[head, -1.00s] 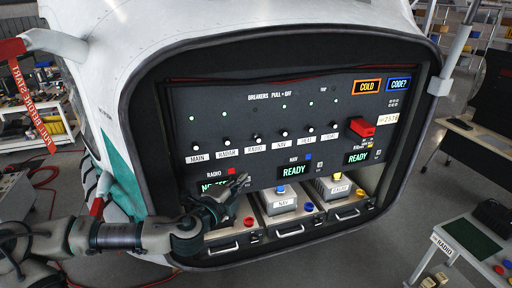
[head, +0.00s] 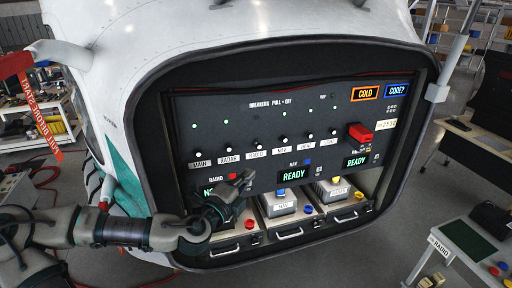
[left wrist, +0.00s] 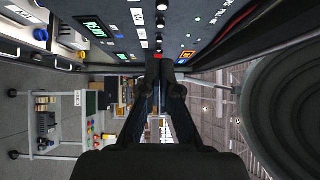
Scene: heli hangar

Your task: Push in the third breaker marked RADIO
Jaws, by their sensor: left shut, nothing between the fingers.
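The breaker panel (head: 215,105) fills the open bay, with a row of black knobs over white labels. The third knob from the left, the RADIO breaker (head: 256,146), sits above its RADIO label (head: 256,155). Its indicator above looks dark, while several neighbours show green lights. My left gripper (head: 246,177) is shut and empty, in front of the panel just below the RADIO label, apart from the knob as far as I can tell. In the left wrist view the closed fingers (left wrist: 160,62) point toward the panel face. My right gripper is out of view.
A red guarded switch (head: 359,132) is at the panel's right. A green READY display (head: 293,175) and grey boxes (head: 278,203) sit below the knobs. The bay's dark rim (head: 150,130) surrounds everything. A side table (head: 450,235) stands at right.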

